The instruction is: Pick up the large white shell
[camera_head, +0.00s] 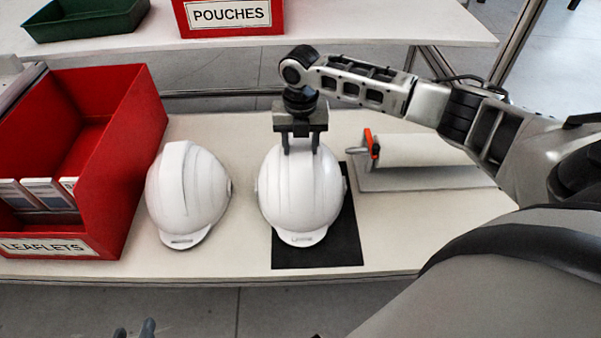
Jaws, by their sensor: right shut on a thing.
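Two white helmet shells are on the light table. One white shell (300,200) is at the middle, over the black mat (345,240). My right gripper (300,148) comes down from above and is shut on the top of this shell. I cannot tell whether the shell rests on the mat or is slightly raised. The other white shell (187,197), with a raised ridge along its top, stands to the left, next to the red bin. The two look close in size. My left gripper (134,331) shows only its fingertips at the bottom edge, apart and empty.
A red bin labelled LEAFLETS (110,150) holds several packs at the left. A roll on a stand with a red-orange part (420,152) is right of the mat. A red POUCHES bin (229,32) and a green tray (85,22) stand on the rear table.

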